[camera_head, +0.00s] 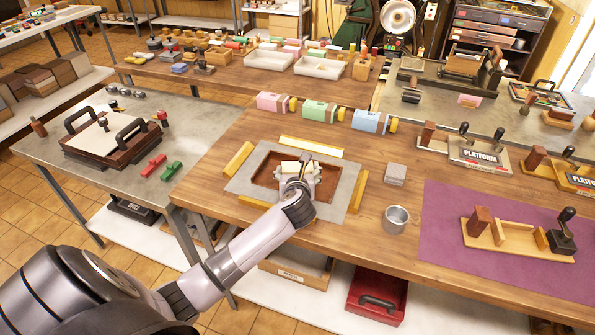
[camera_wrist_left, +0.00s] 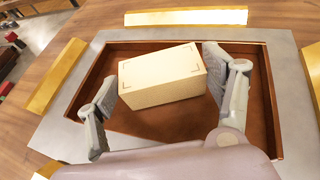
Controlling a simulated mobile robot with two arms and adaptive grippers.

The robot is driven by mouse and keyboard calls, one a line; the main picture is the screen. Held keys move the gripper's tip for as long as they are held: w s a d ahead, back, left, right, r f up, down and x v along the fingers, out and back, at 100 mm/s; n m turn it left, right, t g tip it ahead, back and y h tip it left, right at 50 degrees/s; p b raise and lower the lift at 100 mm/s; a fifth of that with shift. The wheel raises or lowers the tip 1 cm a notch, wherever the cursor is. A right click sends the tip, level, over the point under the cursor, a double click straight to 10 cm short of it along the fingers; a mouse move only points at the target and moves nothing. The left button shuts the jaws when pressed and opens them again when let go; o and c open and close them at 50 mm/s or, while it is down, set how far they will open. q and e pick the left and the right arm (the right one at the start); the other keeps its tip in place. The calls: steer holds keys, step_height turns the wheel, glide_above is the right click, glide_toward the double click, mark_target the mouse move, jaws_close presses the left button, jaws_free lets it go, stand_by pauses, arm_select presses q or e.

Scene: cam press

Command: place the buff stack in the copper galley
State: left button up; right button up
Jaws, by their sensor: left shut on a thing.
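The buff stack (camera_head: 297,167) is a cream block with dark corner marks on its top, clear in the left wrist view (camera_wrist_left: 163,75). My left gripper (camera_head: 298,180) is shut on it, with one finger at each end in the left wrist view (camera_wrist_left: 160,78). The stack is over the copper galley (camera_head: 263,170), a shallow red-brown tray with raised walls, also in the left wrist view (camera_wrist_left: 150,122). The stack sits slightly turned against the galley's walls. I cannot tell whether it touches the floor. My right gripper is not in view.
A grey plate (camera_head: 240,183) surrounds the galley, with yellow bars (camera_head: 311,146) around it. A metal cup (camera_head: 396,219) and grey block (camera_head: 395,174) stand to the right. Pink, green and blue blocks (camera_head: 320,111) lie behind. A purple mat (camera_head: 440,210) covers the right side.

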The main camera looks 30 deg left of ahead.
arm_select(q)
steer(key=o, duration=1.2)
steer(key=shift+f, duration=0.1)
steer(key=shift+s+d+r, duration=0.1)
steer(key=shift+r, duration=0.1)
steer(key=v, duration=1.1)
steer(key=shift+s+d+r, duration=0.1)
steer(key=shift+s+d, duration=0.05)
steer(key=shift+s, duration=0.15)
